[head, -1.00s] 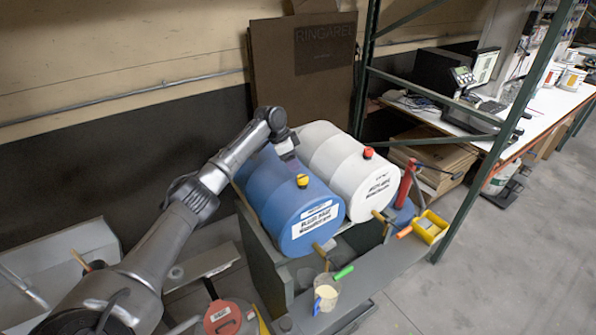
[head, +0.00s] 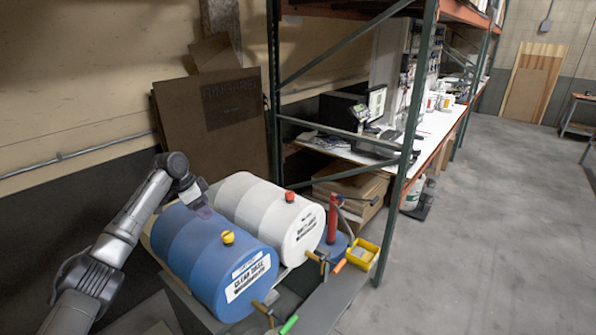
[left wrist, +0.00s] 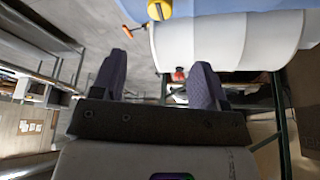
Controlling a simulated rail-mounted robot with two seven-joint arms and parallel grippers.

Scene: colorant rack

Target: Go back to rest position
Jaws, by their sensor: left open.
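My left arm comes in from the left in the head view. Its gripper (head: 202,207) is above the back of the blue drum (head: 205,262), at its far left end, with small blurred fingers. In the left wrist view the two dark fingers of the left gripper (left wrist: 161,75) stand wide apart with nothing between them. The blue drum lies on its side with a yellow cap (head: 228,237). A white drum (head: 258,212) with a red cap (head: 290,197) lies beside it. My right gripper is not in view.
A green rack post (head: 408,150) stands right of the drums. A yellow tray (head: 362,253) and an orange handle (head: 340,265) are near the drum fronts. Brown boards (head: 215,115) lean on the wall behind. A white bench (head: 440,122) runs back; open floor (head: 500,220) is at right.

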